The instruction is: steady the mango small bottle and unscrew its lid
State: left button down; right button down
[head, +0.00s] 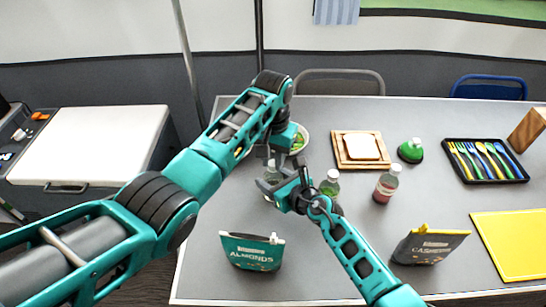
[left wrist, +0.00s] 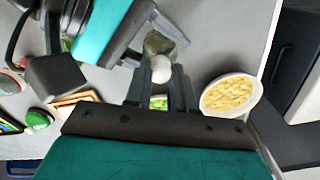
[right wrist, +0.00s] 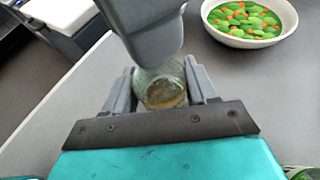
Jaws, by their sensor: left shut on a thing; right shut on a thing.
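The mango small bottle (right wrist: 162,88) is clear glass with a little yellow-brown content low inside. It stands between the fingers of my right gripper (right wrist: 160,80), which is shut on its body. My left gripper (left wrist: 161,72) comes down from above and is shut on the round white lid (left wrist: 161,68). The bottle body also shows just beyond the lid in the left wrist view (left wrist: 158,43). In the right wrist view my left gripper hides the bottle's top, so I cannot tell whether lid and neck are apart. In the head view my arms largely cover the bottle.
A vegetable bowl (right wrist: 250,38) and a bowl of pale yellow food (left wrist: 231,95) are close by. A green bottle (head: 330,184) and a reddish bottle (head: 385,186) stand to the right. An almonds bag (head: 251,252) and a cashew bag (head: 430,247) are in front.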

aim_at(273, 163)
pick_arm(q)
jog(key=shift+r, duration=0.2)
jog(key=shift+r, duration=0.9)
jog(key=shift+r, duration=2)
pick_arm(e)
jog(key=shift+c, duration=1.2)
grip_release()
jog(key=shift+d, duration=0.1)
